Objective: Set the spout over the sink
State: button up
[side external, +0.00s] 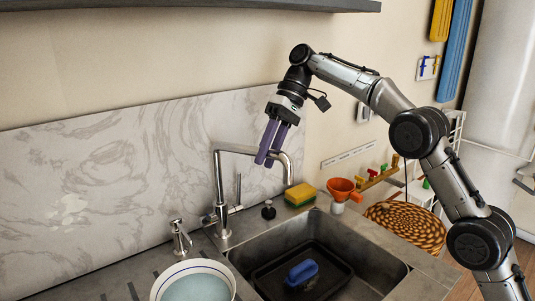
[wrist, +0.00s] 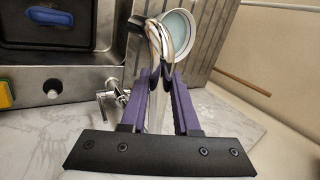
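The chrome tap's spout (side external: 240,151) rises from its base behind the sink, runs right and bends down at its end. The grey metal sink (side external: 395,272) is below and to the right; I cannot tell whether the spout's end hangs over the basin or the rear ledge. My gripper (side external: 265,161) has its purple fingers pointing down at the spout, near its bend. In the wrist view the fingers (wrist: 158,76) are apart with the spout (wrist: 160,42) showing at and between their tips. I cannot tell whether they touch it.
In the sink is a dark tray (side external: 335,268) with a blue-handled brush (side external: 301,273). A bowl (side external: 196,284) and a soap dispenser (side external: 180,240) stand left. A marble wall stands behind.

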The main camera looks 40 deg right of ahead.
jog(key=o, duration=0.4)
